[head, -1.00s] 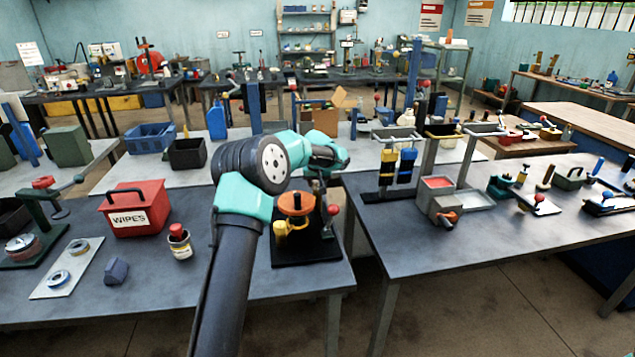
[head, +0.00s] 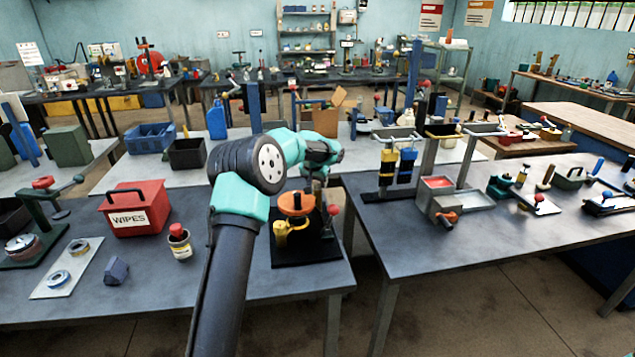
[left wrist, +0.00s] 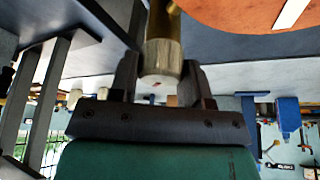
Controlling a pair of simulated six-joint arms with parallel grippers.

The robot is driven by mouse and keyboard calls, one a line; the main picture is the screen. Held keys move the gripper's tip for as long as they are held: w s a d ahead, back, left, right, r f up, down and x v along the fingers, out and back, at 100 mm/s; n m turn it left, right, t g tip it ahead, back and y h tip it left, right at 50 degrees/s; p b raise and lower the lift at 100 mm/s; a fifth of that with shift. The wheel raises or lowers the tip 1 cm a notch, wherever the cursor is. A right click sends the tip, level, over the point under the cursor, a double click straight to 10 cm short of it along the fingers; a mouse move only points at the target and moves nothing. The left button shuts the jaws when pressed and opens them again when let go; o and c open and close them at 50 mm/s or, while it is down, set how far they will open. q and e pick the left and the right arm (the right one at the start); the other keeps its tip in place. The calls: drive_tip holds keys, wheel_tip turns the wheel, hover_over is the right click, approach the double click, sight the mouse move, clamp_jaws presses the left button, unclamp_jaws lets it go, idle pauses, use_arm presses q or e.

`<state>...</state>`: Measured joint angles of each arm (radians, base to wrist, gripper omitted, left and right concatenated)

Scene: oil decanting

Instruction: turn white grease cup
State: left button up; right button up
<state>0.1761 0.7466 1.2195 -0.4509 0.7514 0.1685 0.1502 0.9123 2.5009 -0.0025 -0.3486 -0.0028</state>
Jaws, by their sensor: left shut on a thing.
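The white grease cup (left wrist: 161,60) shows as a pale, ribbed cylinder with a brass-coloured stem in the left wrist view. My left gripper (left wrist: 160,75) has one dark finger on each side of the cup and is shut on it. In the head view my left gripper (head: 317,182) is mostly hidden by my wrist, just behind the device with the orange disc (head: 296,204). The cup cannot be made out there. The orange disc also shows close by in the left wrist view (left wrist: 240,12). My right gripper is not in view.
The device has a yellow part (head: 284,231), a red knob (head: 333,209) and a black base (head: 300,256) near the bench's right end. A red WIPES box (head: 134,209) and a red-capped jar (head: 179,243) stand left of my arm. A gap separates this bench from the right one.

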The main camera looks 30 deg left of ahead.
use_arm(q)
drive_tip(key=o, duration=0.9)
drive_tip(key=shift+r, duration=0.1)
drive_tip(key=v, duration=1.7)
drive_tip(key=shift+s+r, duration=0.1)
